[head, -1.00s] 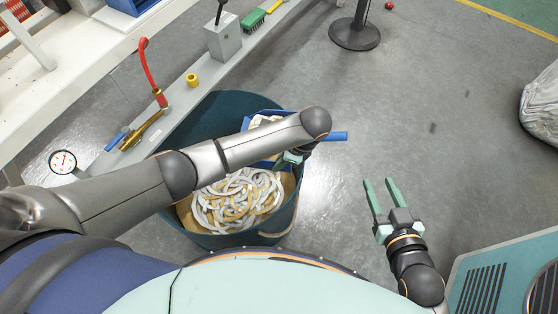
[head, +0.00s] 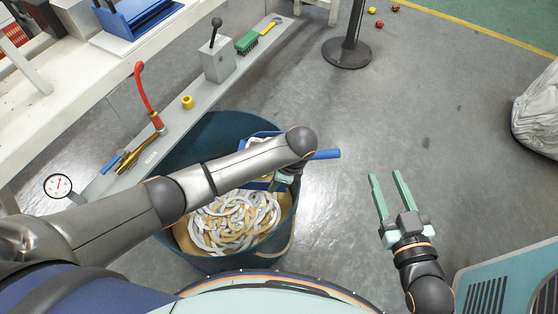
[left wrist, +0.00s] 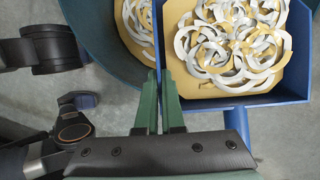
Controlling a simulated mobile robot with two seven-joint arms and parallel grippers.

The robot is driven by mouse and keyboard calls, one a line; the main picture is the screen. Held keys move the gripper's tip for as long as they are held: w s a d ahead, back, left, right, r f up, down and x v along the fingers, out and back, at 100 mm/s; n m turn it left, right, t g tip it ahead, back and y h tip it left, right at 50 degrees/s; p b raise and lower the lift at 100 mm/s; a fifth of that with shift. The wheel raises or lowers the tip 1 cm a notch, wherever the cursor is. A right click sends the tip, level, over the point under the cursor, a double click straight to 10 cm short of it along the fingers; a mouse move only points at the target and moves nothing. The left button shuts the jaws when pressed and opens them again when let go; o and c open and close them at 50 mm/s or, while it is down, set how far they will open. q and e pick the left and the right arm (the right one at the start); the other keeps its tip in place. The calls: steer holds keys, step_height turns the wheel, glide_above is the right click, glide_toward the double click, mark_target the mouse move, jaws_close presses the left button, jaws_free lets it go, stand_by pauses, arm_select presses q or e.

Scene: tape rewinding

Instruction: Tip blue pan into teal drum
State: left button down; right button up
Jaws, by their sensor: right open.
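The blue pan (head: 262,136) is over the teal drum (head: 291,222) in the head view, partly hidden by my left arm; its blue handle (head: 326,154) sticks out to the right. In the left wrist view the pan (left wrist: 294,62) holds white and tan curled strips (left wrist: 232,40). My left gripper (left wrist: 164,88) is shut on the pan's wall near a corner; it also shows in the head view (head: 283,182). The drum (left wrist: 98,42) lies beyond, with similar strips (head: 235,222) inside. My right gripper (head: 390,195) is open and empty, right of the drum.
A black post base (head: 346,53) stands behind. The floor right of the drum is clear.

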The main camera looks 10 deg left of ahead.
arm_select(q)
steer(key=shift+a+r+h+p, duration=0.4)
steer(key=shift+r+h+p, duration=0.35)
steer(key=shift+p, duration=0.45)
steer(key=shift+r, duration=0.1)
steer(key=shift+a+r+p, duration=0.15)
steer(key=shift+r+p, duration=0.1)
steer(key=shift+p, duration=0.2)
steer(key=shift+a+r+h+p, duration=0.45)
steer(key=shift+r+h+p, duration=0.2)
steer(key=shift+h+p, duration=0.35)
steer(key=shift+s+a+r+p, duration=0.1)
steer(key=shift+a+r+p, duration=0.35)
steer(key=shift+p, duration=0.25)
steer(key=shift+a+r+h+p, duration=0.4)
steer(key=shift+h+p, duration=0.15)
steer(key=shift+h, duration=0.2)
